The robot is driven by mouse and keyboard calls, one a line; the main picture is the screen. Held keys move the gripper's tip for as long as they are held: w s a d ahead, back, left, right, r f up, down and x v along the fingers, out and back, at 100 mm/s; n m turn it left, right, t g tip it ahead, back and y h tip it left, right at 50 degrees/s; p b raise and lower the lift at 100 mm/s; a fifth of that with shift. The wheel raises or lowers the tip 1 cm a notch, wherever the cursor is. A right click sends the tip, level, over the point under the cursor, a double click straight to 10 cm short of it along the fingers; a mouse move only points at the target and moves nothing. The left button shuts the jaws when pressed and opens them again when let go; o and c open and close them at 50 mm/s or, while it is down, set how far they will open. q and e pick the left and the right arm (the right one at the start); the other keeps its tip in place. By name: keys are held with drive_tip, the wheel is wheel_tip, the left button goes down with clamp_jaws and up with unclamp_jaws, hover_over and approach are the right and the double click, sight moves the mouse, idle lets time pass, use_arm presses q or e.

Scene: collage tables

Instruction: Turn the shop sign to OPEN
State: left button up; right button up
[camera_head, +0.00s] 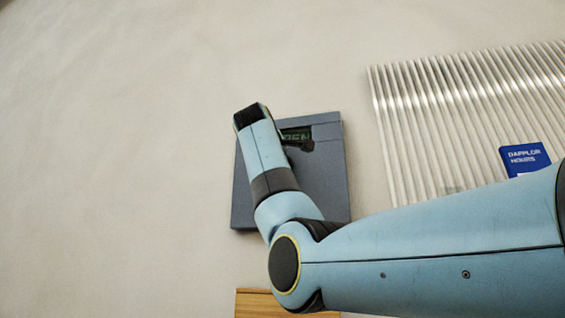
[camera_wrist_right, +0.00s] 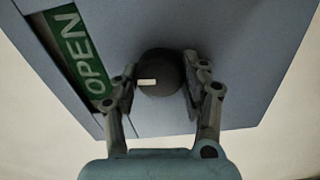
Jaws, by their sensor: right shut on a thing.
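The shop sign is a blue-grey box (camera_head: 325,180) on the pale wall, partly covered by my right arm in the head view. In the right wrist view the window (camera_wrist_right: 80,50) reads "OPEN" in pale letters on green. A round black knob (camera_wrist_right: 158,80) with a short white mark stands on the box face beside the window. My right gripper (camera_wrist_right: 160,84) is shut on the knob, one finger on each side. My left gripper is not in view.
A wooden edge (camera_head: 260,303) shows below the box. The wall to the left is bare.

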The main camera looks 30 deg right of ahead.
drive_tip(key=shift+n, duration=0.6)
drive_tip(key=o, duration=1.2)
drive_tip(key=shift+a, duration=0.15)
drive_tip(key=shift+c, duration=0.2)
drive_tip(key=v, duration=1.2)
